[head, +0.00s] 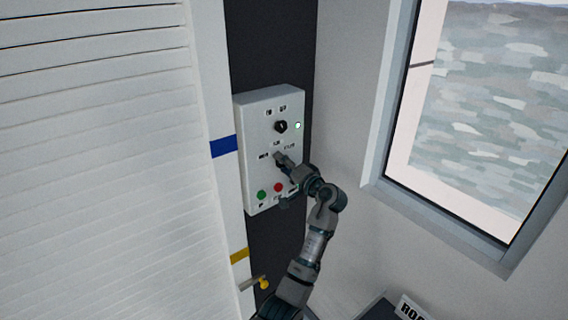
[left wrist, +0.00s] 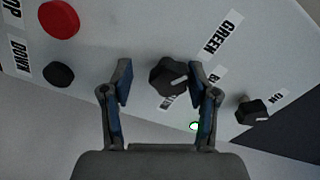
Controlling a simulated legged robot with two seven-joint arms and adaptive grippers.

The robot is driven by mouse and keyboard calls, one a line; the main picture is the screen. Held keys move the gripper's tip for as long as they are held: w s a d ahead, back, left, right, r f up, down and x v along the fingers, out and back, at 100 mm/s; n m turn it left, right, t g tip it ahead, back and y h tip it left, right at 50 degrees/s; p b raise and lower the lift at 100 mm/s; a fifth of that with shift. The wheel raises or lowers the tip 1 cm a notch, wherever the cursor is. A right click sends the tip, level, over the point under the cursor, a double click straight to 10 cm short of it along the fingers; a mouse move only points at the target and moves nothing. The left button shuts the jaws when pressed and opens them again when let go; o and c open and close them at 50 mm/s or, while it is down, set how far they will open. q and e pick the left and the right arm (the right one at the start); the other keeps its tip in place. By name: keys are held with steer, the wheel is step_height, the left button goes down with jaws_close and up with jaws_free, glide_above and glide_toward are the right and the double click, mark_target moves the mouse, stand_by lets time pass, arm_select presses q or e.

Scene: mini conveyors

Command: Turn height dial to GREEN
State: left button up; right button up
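The white control panel (head: 255,133) is mounted on the dark wall strip. In the left wrist view, a black dial (left wrist: 168,77) sits between my left fingers, with a GREEN label (left wrist: 222,32) up and right of it. Its pale mark points right, toward a partly hidden label starting with B. A third label below it is partly covered. My left gripper (left wrist: 162,95) is open, with a finger on each side of the dial and visible gaps. In the head view the left gripper (head: 282,160) covers this dial. My right gripper is not in view.
Another black knob (left wrist: 252,110) with an ON label is to the right in the wrist view. A red button (left wrist: 58,18) and a black button (left wrist: 58,73) are at left. The head view shows a green button (head: 261,195). A window (head: 480,110) is at right.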

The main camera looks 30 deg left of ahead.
arm_select(q)
steer(key=shift+r, duration=0.25)
steer(key=v, duration=1.2)
steer(key=shift+f, duration=0.15)
